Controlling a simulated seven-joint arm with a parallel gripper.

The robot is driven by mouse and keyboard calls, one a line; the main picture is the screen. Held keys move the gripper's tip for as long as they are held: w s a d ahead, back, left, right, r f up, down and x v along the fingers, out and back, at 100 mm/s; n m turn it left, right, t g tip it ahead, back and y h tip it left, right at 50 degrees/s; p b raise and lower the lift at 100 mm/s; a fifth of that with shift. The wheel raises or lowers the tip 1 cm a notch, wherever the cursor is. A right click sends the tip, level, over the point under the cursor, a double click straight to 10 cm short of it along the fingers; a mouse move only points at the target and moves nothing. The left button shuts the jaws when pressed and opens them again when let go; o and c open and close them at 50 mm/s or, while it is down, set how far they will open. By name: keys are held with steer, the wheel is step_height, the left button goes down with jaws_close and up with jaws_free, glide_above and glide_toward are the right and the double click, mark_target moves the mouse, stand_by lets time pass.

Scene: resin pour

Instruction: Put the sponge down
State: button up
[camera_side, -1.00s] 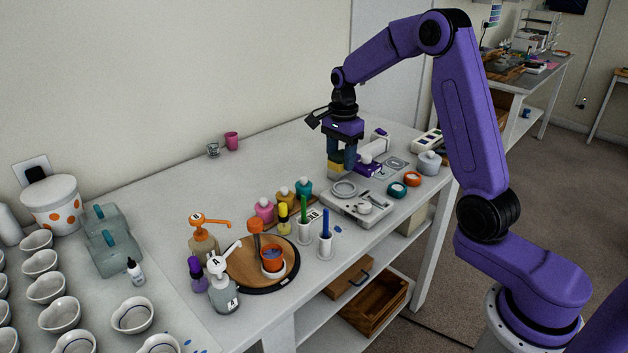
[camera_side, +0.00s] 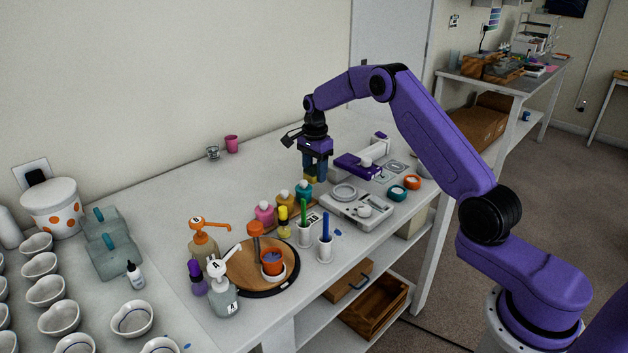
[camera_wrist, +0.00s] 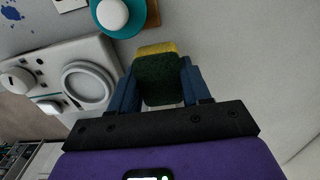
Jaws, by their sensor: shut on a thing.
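The sponge is yellow with a dark green side. In the wrist view the sponge (camera_wrist: 160,80) sits between the two blue fingers of my gripper (camera_wrist: 158,90), which is shut on it. In the side view my gripper (camera_side: 314,165) points down over the table behind the teal bottle, and the sponge (camera_side: 310,178) shows low between the fingers, partly hidden. I cannot tell whether the sponge touches the table.
The teal bottle (camera_side: 304,190) stands close in front of my gripper, with a pink bottle (camera_side: 264,213) farther left. A grey scale (camera_side: 357,207) lies to the right.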

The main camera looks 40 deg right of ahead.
mark_target(314, 180)
steer(key=shift+w+f, duration=0.15)
steer(key=shift+f, duration=1.65)
steer(key=shift+f, duration=0.1)
steer(key=o, duration=1.1)
step_height(314, 180, up, 11)
steer(key=shift+r, duration=0.65)
